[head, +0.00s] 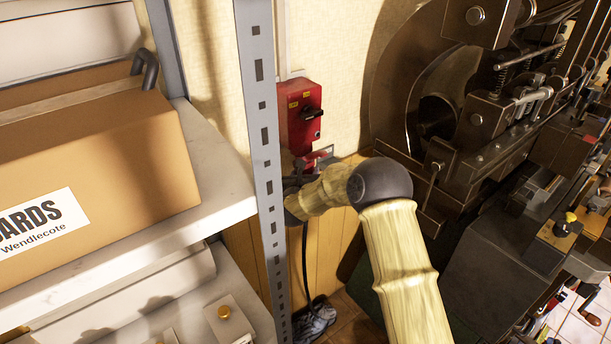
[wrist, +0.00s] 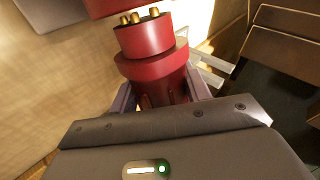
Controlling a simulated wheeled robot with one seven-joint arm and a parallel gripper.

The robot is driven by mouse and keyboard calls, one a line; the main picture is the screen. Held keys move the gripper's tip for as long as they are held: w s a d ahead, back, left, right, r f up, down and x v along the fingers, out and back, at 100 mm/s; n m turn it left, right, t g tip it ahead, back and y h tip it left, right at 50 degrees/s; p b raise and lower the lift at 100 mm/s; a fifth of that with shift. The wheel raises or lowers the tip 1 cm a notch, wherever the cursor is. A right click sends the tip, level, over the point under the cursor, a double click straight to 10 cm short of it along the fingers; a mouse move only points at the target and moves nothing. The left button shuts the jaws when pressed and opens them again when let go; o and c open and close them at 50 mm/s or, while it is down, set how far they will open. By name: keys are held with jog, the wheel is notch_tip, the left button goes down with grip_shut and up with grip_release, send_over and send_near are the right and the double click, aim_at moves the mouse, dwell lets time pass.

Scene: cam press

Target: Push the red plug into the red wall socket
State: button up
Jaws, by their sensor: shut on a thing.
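The red plug (wrist: 150,62) stands between the two fingers of my gripper (wrist: 160,88) in the wrist view, which are shut on its body. Its brass pins are bare and point to the top of that picture. A red surface at the top edge, likely the red wall socket (wrist: 122,6), lies just beyond the pins, and its openings are out of sight. In the head view the red socket box (head: 298,128) with a black switch is on the wall. My gripper is just below it, partly hidden by the shelf post and my arm.
A perforated grey shelf post (head: 262,130) stands close left of my gripper. The shelf (head: 215,195) holds a cardboard box (head: 130,140). A large dark press (head: 430,100) is on the right. A black cable (head: 304,262) hangs below my gripper to the floor.

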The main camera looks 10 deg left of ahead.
jog(key=shift+w+a+r, duration=0.15)
jog(key=shift+r, duration=0.65)
jog(key=shift+w+a+r, duration=0.15)
jog(key=shift+r, duration=0.6)
dwell(1.4)
jog(key=o, duration=1.1)
jog(key=shift+s+f, duration=0.1)
jog(key=shift+s, duration=0.1)
jog(key=shift+s, duration=0.25)
jog(key=s+b, duration=0.1)
jog(key=s, duration=0.2)
jog(key=s+r+b, duration=0.1)
jog(key=s, duration=0.3)
jog(key=s+r+b, duration=0.1)
jog(key=s, duration=0.3)
jog(key=shift+a+r, duration=0.1)
jog(key=shift+r, duration=0.05)
